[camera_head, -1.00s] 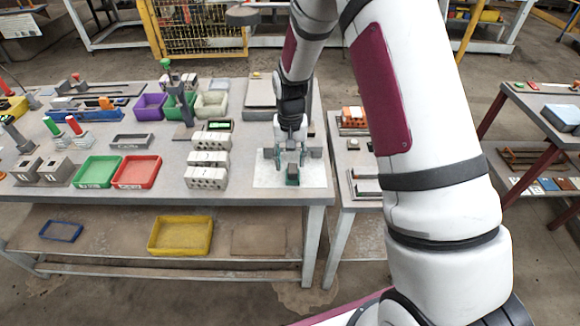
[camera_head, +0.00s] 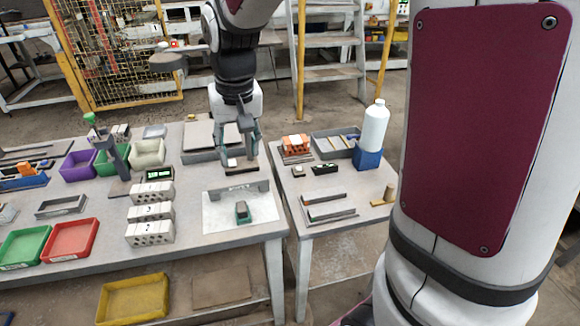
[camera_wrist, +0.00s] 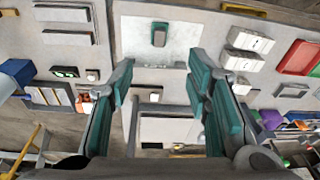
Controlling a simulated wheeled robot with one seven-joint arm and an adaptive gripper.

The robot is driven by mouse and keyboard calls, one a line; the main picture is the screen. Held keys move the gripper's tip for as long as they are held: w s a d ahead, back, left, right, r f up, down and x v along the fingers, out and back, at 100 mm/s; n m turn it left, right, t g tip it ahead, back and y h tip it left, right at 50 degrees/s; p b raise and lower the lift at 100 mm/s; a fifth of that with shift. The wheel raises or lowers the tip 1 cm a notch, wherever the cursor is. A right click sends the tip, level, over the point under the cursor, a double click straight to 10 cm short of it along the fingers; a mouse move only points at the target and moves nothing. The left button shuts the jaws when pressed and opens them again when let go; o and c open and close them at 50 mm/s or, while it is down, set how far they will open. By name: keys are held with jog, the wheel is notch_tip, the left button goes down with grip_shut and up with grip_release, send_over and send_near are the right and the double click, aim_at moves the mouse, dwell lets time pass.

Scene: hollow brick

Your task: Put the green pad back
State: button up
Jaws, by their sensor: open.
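The green pad (camera_head: 242,211) lies on a white sheet (camera_head: 218,220) near the front right of the main table, in front of a low grey bridge-like bar (camera_head: 238,188). In the wrist view the pad (camera_wrist: 159,34) shows at the top middle, apart from my fingers. My gripper (camera_head: 241,155) is behind the sheet, pointing down, with its two teal fingers spread. In the wrist view my gripper (camera_wrist: 165,85) is open and empty. A small pale block on a dark base (camera_head: 233,164) stands below and between the fingers; I cannot tell how far below.
Several hollow bricks (camera_head: 149,212) stand left of the sheet. A grey flat slab (camera_head: 205,140) lies behind my gripper. Red (camera_head: 70,239) and green trays are further left. A side table at right holds a white bottle (camera_head: 374,127) on a blue block.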

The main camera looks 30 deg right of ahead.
jog(key=s+r+n+t, duration=0.1)
jog(key=s+r, duration=0.3)
jog(key=s, duration=0.6)
jog(key=s+r+n+t, duration=0.1)
jog(key=s+r, duration=0.3)
jog(key=s, duration=0.6)
jog(key=shift+s+r+t, duration=0.2)
jog(key=shift+r+t, duration=0.2)
jog(key=shift+t, duration=0.4)
